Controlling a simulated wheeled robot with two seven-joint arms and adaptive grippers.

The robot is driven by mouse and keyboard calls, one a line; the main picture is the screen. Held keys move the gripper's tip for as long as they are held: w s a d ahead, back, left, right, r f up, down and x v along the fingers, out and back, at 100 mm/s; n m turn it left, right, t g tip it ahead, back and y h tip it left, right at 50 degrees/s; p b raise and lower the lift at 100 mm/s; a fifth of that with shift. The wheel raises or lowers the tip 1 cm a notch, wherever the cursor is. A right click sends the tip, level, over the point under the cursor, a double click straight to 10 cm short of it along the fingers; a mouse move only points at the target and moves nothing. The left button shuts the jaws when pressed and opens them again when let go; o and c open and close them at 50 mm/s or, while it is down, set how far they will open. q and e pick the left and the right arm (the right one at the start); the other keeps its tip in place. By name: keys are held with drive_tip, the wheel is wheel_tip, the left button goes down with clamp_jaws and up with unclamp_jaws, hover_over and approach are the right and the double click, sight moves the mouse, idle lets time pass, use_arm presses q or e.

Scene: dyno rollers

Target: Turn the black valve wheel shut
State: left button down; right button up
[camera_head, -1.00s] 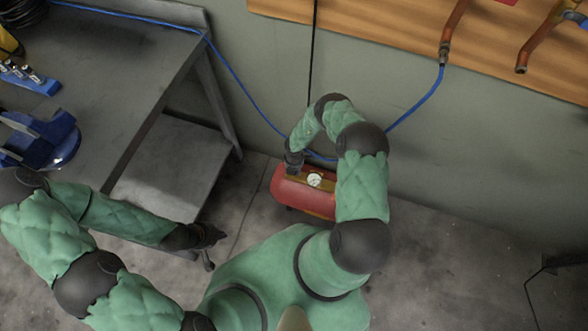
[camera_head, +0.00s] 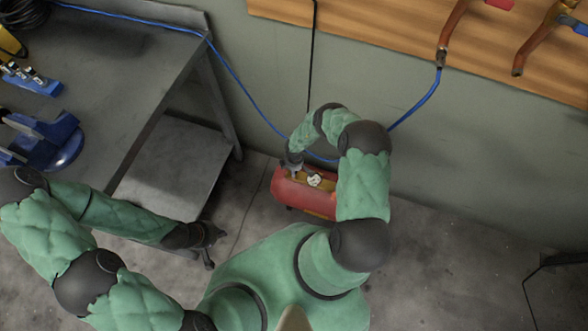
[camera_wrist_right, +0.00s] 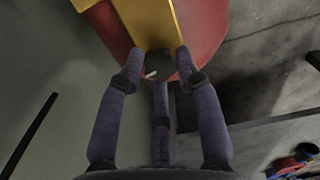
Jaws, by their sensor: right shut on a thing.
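A red tank (camera_head: 303,193) with a yellow top plate and a round white gauge (camera_head: 314,180) stands on the floor by the wall. My right gripper (camera_head: 293,170) reaches down onto the left end of its top. In the right wrist view, the fingers of my right gripper (camera_wrist_right: 158,75) are closed around a dark round part, the black valve wheel (camera_wrist_right: 153,64), by the end of the yellow plate (camera_wrist_right: 146,22). The fingers hide part of the wheel. My left gripper (camera_head: 212,234) hangs low beside the workbench, far from the tank; its fingers look spread.
A metal workbench (camera_head: 110,95) with a lower shelf stands at the left, with a blue vise (camera_head: 45,140) on it. A blue hose (camera_head: 240,90) runs along the wall behind the tank. Copper pipes (camera_head: 452,30) are on a wooden board at upper right.

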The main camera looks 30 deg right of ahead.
drive_tip(key=shift+m, duration=1.1)
drive_tip(key=o, duration=1.1)
drive_tip(key=shift+o, duration=0.2)
wheel_tip(320, 180, up, 12)
